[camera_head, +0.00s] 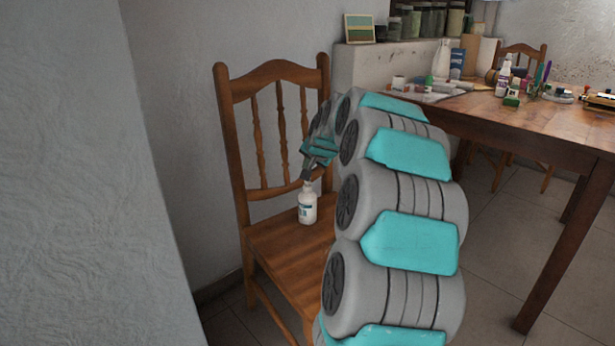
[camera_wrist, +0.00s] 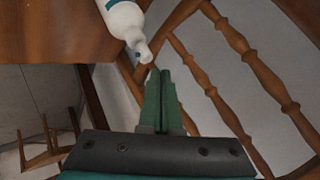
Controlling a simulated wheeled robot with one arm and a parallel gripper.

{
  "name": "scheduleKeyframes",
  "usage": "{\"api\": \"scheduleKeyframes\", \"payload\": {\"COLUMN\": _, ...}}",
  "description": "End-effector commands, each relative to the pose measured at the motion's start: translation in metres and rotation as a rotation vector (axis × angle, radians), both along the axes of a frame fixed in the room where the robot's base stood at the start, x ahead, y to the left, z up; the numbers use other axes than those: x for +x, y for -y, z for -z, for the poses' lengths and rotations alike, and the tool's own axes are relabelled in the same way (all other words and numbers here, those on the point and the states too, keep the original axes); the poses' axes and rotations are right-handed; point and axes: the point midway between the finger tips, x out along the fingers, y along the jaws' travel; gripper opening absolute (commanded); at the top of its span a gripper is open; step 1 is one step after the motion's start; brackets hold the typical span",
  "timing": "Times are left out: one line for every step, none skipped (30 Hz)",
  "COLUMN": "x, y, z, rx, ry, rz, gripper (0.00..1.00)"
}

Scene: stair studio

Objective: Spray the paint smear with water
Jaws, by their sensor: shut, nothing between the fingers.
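A white bottle (camera_head: 307,208) with a blue label stands upright on the seat of a wooden chair (camera_head: 285,252). It also shows at the top of the wrist view (camera_wrist: 121,18), its narrow neck pointing toward my fingertips. My gripper (camera_head: 305,176) is at the bottle's top in the head view. In the wrist view my gripper (camera_wrist: 161,73) has its green fingers together, with nothing between them, close to the neck. I cannot tell whether they touch it. Another white bottle (camera_head: 503,80) stands on the wooden table (camera_head: 545,122). I cannot make out a paint smear.
The chair's spindled back (camera_head: 272,70) rises behind the bottle, close to my gripper. A green sponge-like block (camera_head: 511,102) and other art supplies crowd the table. Jars (camera_head: 410,22) and a small picture (camera_head: 359,28) stand on a ledge. A pale wall (camera_head: 75,180) is at left.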

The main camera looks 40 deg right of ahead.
Motion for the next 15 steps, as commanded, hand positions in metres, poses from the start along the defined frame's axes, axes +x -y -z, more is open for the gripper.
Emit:
{"api": "scheduleKeyframes", "payload": {"x": 0.0, "y": 0.0, "z": -0.002, "rx": -0.001, "ry": 0.0, "rz": 0.001, "gripper": 0.0}}
{"api": "scheduleKeyframes", "payload": {"x": 0.0, "y": 0.0, "z": -0.003, "rx": -0.001, "ry": 0.0, "rz": 0.001, "gripper": 0.0}}
{"api": "scheduleKeyframes", "payload": {"x": 0.0, "y": 0.0, "z": -0.006, "rx": -0.001, "ry": 0.0, "rz": 0.001, "gripper": 0.0}}
{"api": "scheduleKeyframes", "payload": {"x": 0.0, "y": 0.0, "z": -0.008, "rx": 0.0, "ry": 0.001, "rz": 0.0, "gripper": 0.0}}
{"api": "scheduleKeyframes", "payload": {"x": 0.0, "y": 0.0, "z": -0.011, "rx": 0.0, "ry": 0.001, "rz": 0.0, "gripper": 0.0}}
{"api": "scheduleKeyframes", "payload": {"x": 0.0, "y": 0.0, "z": -0.014, "rx": -0.002, "ry": 0.002, "rz": 0.0, "gripper": 0.0}}
{"api": "scheduleKeyframes", "payload": {"x": 0.0, "y": 0.0, "z": -0.017, "rx": -0.002, "ry": 0.001, "rz": 0.0, "gripper": 0.0}}
{"api": "scheduleKeyframes", "payload": {"x": 0.0, "y": 0.0, "z": -0.02, "rx": -0.001, "ry": 0.001, "rz": -0.001, "gripper": 0.0}}
{"api": "scheduleKeyframes", "payload": {"x": 0.0, "y": 0.0, "z": -0.024, "rx": -0.001, "ry": 0.0, "rz": 0.0, "gripper": 0.0}}
{"api": "scheduleKeyframes", "payload": {"x": 0.0, "y": 0.0, "z": -0.027, "rx": -0.001, "ry": 0.0, "rz": 0.0, "gripper": 0.0}}
{"api": "scheduleKeyframes", "payload": {"x": 0.0, "y": 0.0, "z": -0.029, "rx": -0.001, "ry": 0.0, "rz": 0.0, "gripper": 0.0}}
{"api": "scheduleKeyframes", "payload": {"x": 0.0, "y": 0.0, "z": -0.033, "rx": -0.001, "ry": 0.001, "rz": -0.001, "gripper": 0.0}}
{"api": "scheduleKeyframes", "payload": {"x": 0.0, "y": 0.0, "z": -0.036, "rx": -0.002, "ry": 0.002, "rz": 0.0, "gripper": 0.0}}
{"api": "scheduleKeyframes", "payload": {"x": 0.0, "y": 0.0, "z": -0.039, "rx": -0.002, "ry": 0.002, "rz": 0.0, "gripper": 0.0}}
{"api": "scheduleKeyframes", "payload": {"x": 0.0, "y": 0.0, "z": -0.043, "rx": -0.003, "ry": 0.002, "rz": 0.0, "gripper": 0.0}}
